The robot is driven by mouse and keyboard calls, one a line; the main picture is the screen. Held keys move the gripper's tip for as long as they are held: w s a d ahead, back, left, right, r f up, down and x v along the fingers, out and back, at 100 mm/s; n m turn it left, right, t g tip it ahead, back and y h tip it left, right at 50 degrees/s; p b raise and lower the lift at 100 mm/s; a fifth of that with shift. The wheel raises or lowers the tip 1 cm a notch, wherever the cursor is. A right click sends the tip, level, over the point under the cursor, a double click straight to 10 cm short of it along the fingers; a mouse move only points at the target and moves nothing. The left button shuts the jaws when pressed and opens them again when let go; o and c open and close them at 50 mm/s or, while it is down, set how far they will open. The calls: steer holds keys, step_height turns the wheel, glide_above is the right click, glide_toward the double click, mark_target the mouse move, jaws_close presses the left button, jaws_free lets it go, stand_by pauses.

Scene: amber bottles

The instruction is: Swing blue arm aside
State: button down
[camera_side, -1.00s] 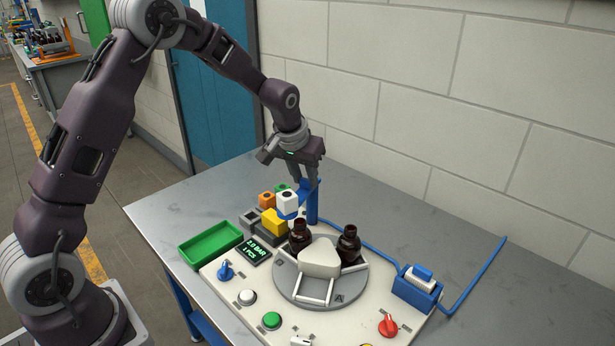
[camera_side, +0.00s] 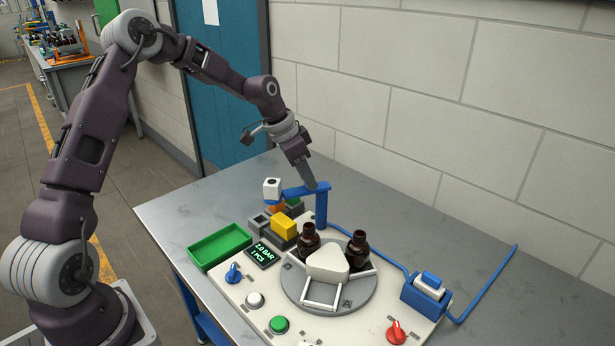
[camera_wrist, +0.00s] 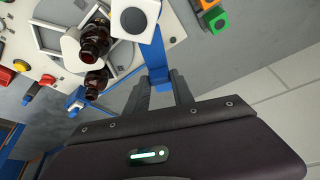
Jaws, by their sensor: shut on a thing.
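The blue arm (camera_side: 296,191) sticks out to the left from the top of a blue post (camera_side: 321,210) behind the turntable. A white block-shaped head (camera_side: 272,188) is at its free end, above the coloured blocks and left of the bottles. My gripper (camera_side: 312,186) points down and is shut on the blue arm, close to the post. In the wrist view the blue arm (camera_wrist: 154,58) runs between my two fingers (camera_wrist: 161,88), and the white head (camera_wrist: 130,22) shows beyond them. The fingertip contact is partly hidden in the side view.
Two amber bottles (camera_side: 309,240) (camera_side: 357,248) stand on the grey turntable (camera_side: 300,291). A green tray (camera_side: 220,246), a yellow block (camera_side: 284,225) and a display (camera_side: 263,254) lie left. A blue box (camera_side: 424,296) with a blue hose stands right. The table's back right is clear.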

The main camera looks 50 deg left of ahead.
mark_target(296, 190)
steer(key=shift+a, duration=0.1)
stand_by(0.5)
steer(key=c, duration=1.1)
jaws_free()
steer(key=v, duration=0.7)
steer(key=shift+r, duration=0.1)
